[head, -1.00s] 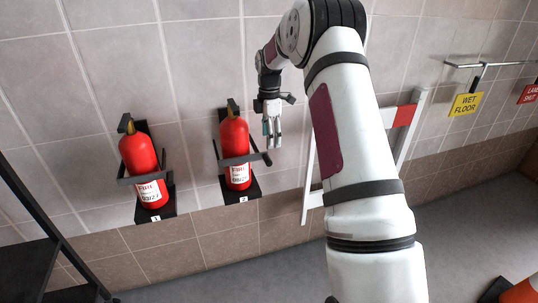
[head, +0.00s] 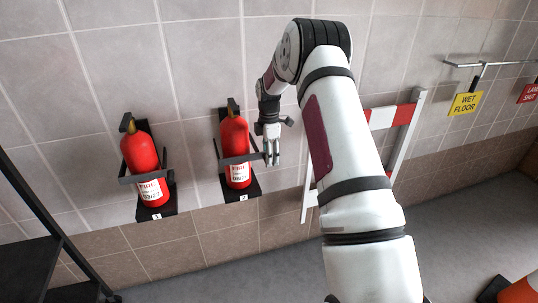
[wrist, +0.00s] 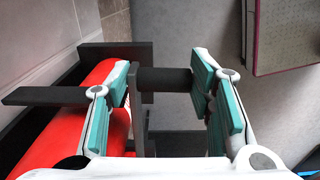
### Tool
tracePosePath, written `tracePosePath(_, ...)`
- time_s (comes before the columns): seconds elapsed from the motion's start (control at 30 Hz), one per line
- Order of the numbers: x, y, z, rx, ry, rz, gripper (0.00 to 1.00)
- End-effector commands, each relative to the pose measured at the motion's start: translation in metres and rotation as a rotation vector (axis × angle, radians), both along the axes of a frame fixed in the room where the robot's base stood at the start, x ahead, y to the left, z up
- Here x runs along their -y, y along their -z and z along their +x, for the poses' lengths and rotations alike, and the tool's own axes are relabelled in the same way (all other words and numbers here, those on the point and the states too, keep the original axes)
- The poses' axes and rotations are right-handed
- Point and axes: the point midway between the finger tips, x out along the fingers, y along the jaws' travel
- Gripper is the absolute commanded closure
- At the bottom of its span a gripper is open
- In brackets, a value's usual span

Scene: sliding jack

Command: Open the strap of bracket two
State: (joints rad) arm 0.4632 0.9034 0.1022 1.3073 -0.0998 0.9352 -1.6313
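Bracket two (head: 254,188), a dark wall bracket with a small "2" label, holds a red extinguisher (head: 234,136). Its dark strap (head: 238,160) lies across the front of the extinguisher and appears closed. My gripper (head: 271,162) points down at the strap's right end, just right of the extinguisher. In the wrist view my gripper (wrist: 160,95) is open, its teal-padded fingers apart. A dark round handle (wrist: 166,80) on the strap's end plate (wrist: 134,95) spans the gap between the fingers. I cannot tell whether a finger touches it. The red extinguisher (wrist: 75,130) shows behind the left finger.
A second extinguisher (head: 139,152) in a similar bracket stands to the left. A red-and-white barrier (head: 404,114) leans at the wall to the right, behind my arm. A yellow sign (head: 465,104) hangs farther right. A dark shelf (head: 28,262) is at lower left.

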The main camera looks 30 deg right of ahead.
Motion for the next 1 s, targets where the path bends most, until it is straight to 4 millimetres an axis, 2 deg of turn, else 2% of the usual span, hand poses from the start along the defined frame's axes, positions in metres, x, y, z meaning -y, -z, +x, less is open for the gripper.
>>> tracePosePath(0.03, 0.0, 0.0, 0.0, -0.001, 0.0, 0.0, 0.77)
tracePosePath(0.13, 0.0, 0.0, 0.0, -0.001, 0.0, 0.0, 1.0)
tracePosePath(0.37, -0.001, 0.0, -0.003, -0.002, 0.014, 0.001, 1.0)
tracePosePath(0.57, -0.008, -0.002, -0.015, -0.002, 0.087, 0.001, 1.0)
tracePosePath(0.77, -0.023, -0.003, -0.037, -0.003, 0.234, 0.001, 1.0)
tracePosePath(1.0, -0.051, -0.002, -0.064, -0.002, 0.458, 0.0, 1.0)
